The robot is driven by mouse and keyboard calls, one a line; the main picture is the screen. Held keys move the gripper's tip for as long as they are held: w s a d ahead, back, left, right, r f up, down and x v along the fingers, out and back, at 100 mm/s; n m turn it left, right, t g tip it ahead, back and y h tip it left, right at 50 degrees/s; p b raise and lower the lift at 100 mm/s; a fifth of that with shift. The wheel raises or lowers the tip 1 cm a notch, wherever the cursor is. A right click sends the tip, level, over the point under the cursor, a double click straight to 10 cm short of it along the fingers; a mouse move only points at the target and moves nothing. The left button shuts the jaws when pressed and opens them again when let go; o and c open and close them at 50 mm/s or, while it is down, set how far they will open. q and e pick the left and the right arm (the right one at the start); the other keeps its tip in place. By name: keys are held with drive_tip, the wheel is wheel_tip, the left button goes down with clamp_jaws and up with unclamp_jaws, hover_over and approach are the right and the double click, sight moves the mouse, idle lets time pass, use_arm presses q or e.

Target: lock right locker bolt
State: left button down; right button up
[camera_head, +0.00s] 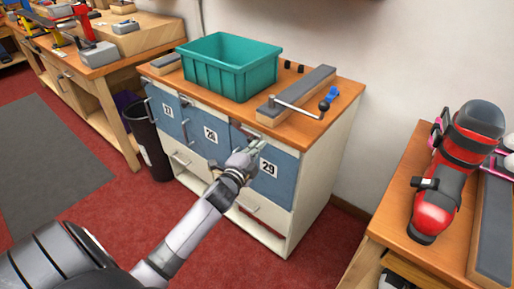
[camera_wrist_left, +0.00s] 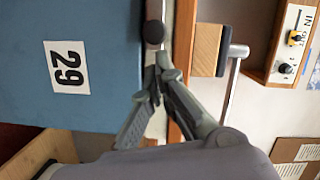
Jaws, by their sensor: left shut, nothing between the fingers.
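The right locker door (camera_head: 279,165) is blue, numbered 29, and looks closed in the cabinet front. It also fills the left of the left wrist view (camera_wrist_left: 70,110), its number turned sideways. In that view a dark round knob (camera_wrist_left: 153,32) sits on a pale metal strip along the door's edge; it looks like the bolt's knob. My left gripper (camera_head: 260,147) is in front of the door's upper part and hides some of it. In the wrist view its fingertips (camera_wrist_left: 160,68) are together and empty, close to the knob; contact cannot be told. My right gripper is not in view.
A teal bin (camera_head: 228,75) and a long grey bar (camera_head: 297,95) with a crank (camera_head: 300,110) stand on the cabinet top. Doors 27 and 28 are to the left. A bench with a red boot (camera_head: 437,205) stands at right. Red floor lies open between.

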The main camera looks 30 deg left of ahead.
sight(251, 133)
use_arm(q)
drive_tip(key=a+p, duration=0.1)
drive_tip(key=a, duration=0.4)
drive_tip(key=shift+w+a, duration=0.15)
drive_tip(key=shift+w, duration=0.05)
